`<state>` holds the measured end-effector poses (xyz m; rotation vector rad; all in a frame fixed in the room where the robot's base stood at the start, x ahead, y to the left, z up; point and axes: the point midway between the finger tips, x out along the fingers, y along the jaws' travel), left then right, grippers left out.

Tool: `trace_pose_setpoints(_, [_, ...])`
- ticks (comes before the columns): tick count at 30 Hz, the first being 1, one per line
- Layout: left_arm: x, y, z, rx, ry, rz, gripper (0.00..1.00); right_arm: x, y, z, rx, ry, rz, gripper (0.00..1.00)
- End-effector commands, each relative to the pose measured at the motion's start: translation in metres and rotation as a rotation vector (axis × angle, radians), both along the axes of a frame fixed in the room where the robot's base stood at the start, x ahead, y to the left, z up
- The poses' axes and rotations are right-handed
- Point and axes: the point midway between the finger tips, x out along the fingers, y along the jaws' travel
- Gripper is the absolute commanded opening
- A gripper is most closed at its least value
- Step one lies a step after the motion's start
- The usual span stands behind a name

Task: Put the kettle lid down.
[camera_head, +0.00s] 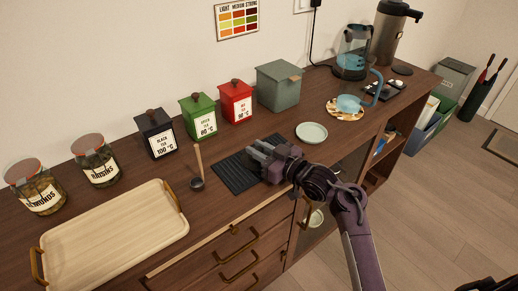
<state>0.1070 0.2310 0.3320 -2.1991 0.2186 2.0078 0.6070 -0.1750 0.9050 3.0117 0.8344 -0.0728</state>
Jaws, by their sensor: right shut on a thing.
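My right gripper (260,151) is low over the dark ribbed mat (238,172) on the wooden cabinet top. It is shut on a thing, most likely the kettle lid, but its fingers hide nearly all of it. I cannot tell whether that thing touches the mat. A glass kettle (353,52) with a bluish tint stands near the wall at the back right. A small pale round dish (311,132) lies empty just right of the gripper. My left gripper is not in view.
A ladle (197,183) stands left of the mat, beside a wooden tray (115,238). Black (157,135), green (199,116) and red (235,102) tins, a grey-green box (279,87) and two jars line the wall. A patterned plate (345,113) sits right.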

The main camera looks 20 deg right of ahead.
Motion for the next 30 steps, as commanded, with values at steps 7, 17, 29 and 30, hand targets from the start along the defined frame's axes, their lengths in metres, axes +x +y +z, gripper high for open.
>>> trace_pose_setpoints(7, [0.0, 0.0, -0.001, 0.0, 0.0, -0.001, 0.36, 0.0, 0.0, -0.002, -0.001, 0.001, 0.0, 0.44])
trace_pose_setpoints(17, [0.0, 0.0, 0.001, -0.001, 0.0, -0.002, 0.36, -0.001, -0.001, 0.002, -0.001, 0.001, -0.001, 0.44])
trace_pose_setpoints(29, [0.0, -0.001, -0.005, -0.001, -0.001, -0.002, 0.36, -0.068, -0.041, 0.003, -0.003, 0.003, -0.001, 0.44])
trace_pose_setpoints(30, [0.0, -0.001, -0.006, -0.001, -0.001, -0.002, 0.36, -0.074, -0.045, 0.004, -0.004, 0.003, 0.0, 0.44])
